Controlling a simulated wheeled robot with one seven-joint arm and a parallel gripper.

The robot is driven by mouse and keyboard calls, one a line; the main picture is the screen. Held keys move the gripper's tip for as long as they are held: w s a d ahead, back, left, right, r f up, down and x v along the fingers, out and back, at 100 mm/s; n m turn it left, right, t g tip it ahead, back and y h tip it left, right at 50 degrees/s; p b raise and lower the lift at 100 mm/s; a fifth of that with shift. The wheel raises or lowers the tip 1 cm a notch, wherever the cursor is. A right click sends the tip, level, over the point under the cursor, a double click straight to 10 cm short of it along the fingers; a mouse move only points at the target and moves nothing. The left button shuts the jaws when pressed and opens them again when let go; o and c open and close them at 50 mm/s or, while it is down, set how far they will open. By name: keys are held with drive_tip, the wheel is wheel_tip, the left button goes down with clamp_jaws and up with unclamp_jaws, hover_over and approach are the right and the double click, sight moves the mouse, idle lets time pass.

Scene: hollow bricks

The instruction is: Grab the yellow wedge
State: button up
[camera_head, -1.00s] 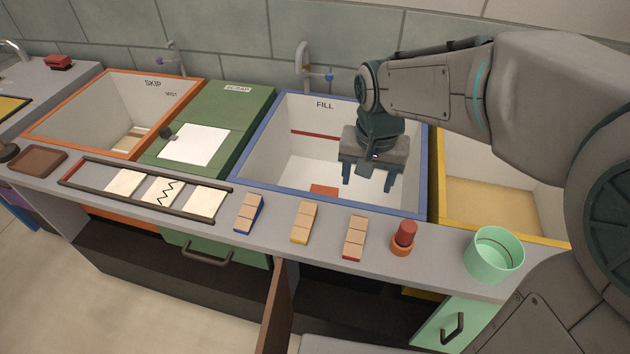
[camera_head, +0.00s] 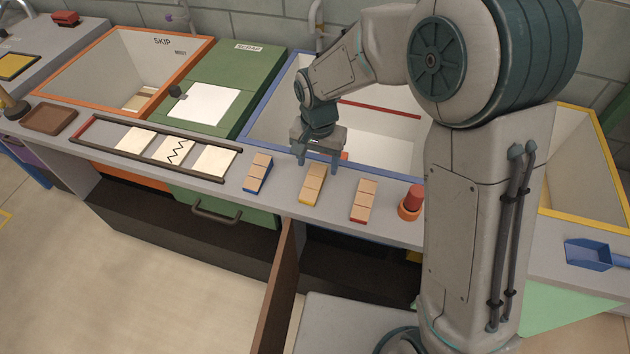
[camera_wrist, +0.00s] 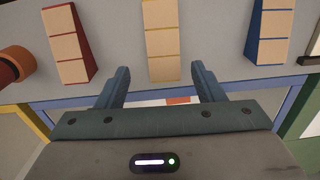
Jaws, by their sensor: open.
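The yellow wedge (camera_head: 312,184) lies on the grey counter between the blue wedge and the red wedge, with tan blocks along its top. My gripper (camera_head: 318,165) is open and empty, just behind and above the wedge's far end. In the wrist view, the yellow wedge (camera_wrist: 162,40) is centred ahead of the open fingers (camera_wrist: 160,78). I see no contact.
The blue wedge (camera_head: 258,174) and red wedge (camera_head: 364,201) lie close on either side. A red peg in an orange ring (camera_head: 410,203) stands to the right. The blue-rimmed FILL bin (camera_head: 262,128) lies behind. A brown door (camera_head: 277,290) stands open below the counter.

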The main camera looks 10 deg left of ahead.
sight(314, 179)
drive_tip(key=f, duration=0.3)
drive_tip(key=s+f, duration=0.1)
drive_tip(key=shift+a+f+p, duration=0.3)
drive_tip(key=shift+f, duration=0.45)
drive_tip(key=c, duration=1.1)
